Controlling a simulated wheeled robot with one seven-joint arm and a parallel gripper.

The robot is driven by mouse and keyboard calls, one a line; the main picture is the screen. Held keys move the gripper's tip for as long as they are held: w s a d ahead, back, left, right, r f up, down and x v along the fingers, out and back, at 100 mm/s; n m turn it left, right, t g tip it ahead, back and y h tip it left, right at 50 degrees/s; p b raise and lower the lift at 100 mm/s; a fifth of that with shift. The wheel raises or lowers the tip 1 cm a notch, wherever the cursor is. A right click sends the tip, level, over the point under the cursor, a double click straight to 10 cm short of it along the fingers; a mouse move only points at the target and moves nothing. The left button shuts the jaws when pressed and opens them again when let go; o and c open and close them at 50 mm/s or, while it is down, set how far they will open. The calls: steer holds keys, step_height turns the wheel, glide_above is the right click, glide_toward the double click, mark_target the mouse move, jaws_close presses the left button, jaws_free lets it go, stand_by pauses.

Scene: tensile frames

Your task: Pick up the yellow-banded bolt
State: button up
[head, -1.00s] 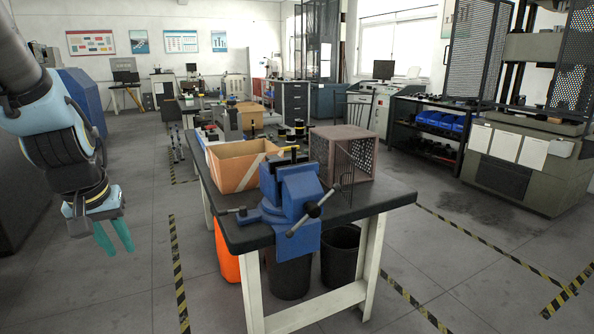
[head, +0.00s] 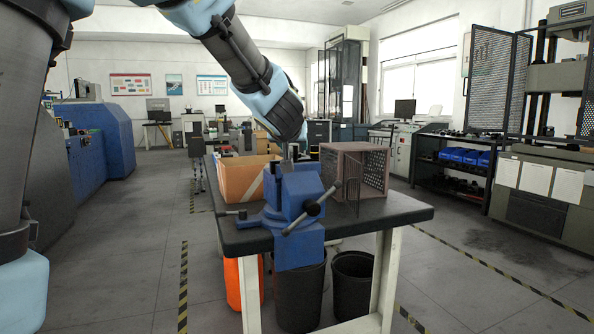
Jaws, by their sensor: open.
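No yellow-banded bolt can be made out now. My arm's blue-and-black link (head: 275,105) reaches in from the top and covers the space just behind and above the blue vise (head: 298,190). The vise is clamped at the near edge of the dark-topped workbench (head: 400,207). A small grey upright piece shows between the arm and the vise top, too small to identify. My gripper's fingers are hidden behind the arm and vise.
An open cardboard-coloured box (head: 240,182) stands left of the vise. A perforated reddish-brown cage (head: 345,165) with an open mesh door stands to its right. An orange bin (head: 243,285) and black bins (head: 352,285) are under the bench. The bench's right front corner is clear.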

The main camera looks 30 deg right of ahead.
mark_target(295, 148)
steer(key=b+x, duration=0.1)
steer(key=x, duration=0.5)
steer(key=shift+w+d, duration=0.15)
steer(key=shift+w, duration=0.2)
jaws_close()
steer(key=shift+r, duration=0.1)
stand_by(0.4)
